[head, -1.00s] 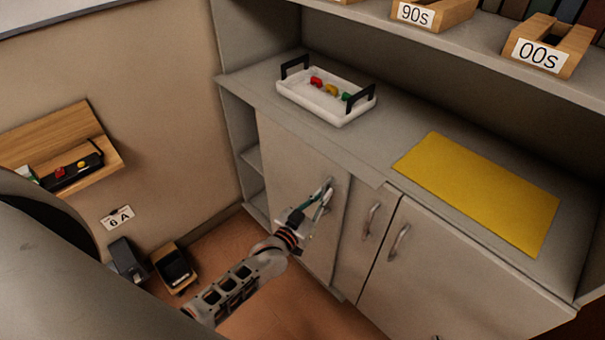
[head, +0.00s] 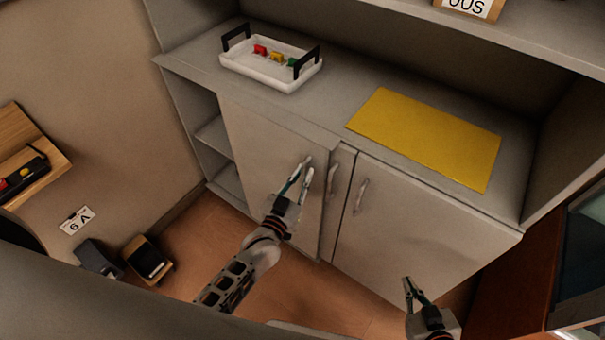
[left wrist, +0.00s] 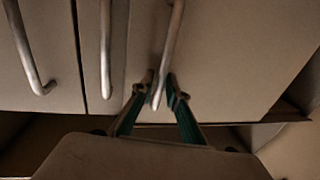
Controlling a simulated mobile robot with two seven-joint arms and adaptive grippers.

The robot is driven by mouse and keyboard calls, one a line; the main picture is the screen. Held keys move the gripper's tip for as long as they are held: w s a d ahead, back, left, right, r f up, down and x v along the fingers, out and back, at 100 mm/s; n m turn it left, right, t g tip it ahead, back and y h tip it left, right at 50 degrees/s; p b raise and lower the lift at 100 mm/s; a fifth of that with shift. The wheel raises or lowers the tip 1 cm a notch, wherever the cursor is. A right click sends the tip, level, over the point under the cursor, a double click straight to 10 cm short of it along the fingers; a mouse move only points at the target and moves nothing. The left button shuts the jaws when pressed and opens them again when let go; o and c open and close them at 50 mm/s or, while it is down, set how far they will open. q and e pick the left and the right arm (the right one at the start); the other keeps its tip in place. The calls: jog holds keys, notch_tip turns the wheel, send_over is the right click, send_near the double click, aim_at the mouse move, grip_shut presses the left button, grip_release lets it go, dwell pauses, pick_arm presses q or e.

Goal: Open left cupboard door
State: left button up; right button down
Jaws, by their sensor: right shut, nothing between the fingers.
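The left cupboard door (head: 262,150) is a plain grey panel with a metal bar handle (head: 308,163) near its right edge. Whether the door stands slightly ajar is unclear. My left gripper (head: 301,175) is at this handle. In the left wrist view its two fingers (left wrist: 159,86) lie either side of the handle's end (left wrist: 157,98); whether they press on it is unclear. My right gripper (head: 415,287) is shut and empty, low in the head view, in front of the right cupboard door (head: 400,235) and apart from it.
Two more handles, the middle one (head: 333,181) and the right one (head: 360,195), are close beside. On the counter are a white tray (head: 255,78) with coloured pieces and a yellow mat (head: 425,138). Open shelves (head: 212,135) adjoin the left door. The floor (head: 330,298) in front looks clear.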

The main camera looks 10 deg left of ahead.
pick_arm(q)
jog(key=s+a, duration=0.2)
jog(key=s, duration=0.9)
jog(key=shift+s+a, duration=0.2)
jog(key=shift+s, duration=0.2)
jog(key=s+a+f+m+g, duration=0.1)
jog(key=s+a+f+g, duration=0.1)
jog(key=s, duration=0.3)
jog(key=s+a+f+m+g, duration=0.1)
jog(key=s+a+f+g, duration=0.2)
jog(key=s, duration=0.3)
jog(key=shift+s+f+g+y, duration=0.15)
jog(key=shift+f+g+y, duration=0.15)
jog(key=shift+f+g, duration=0.6)
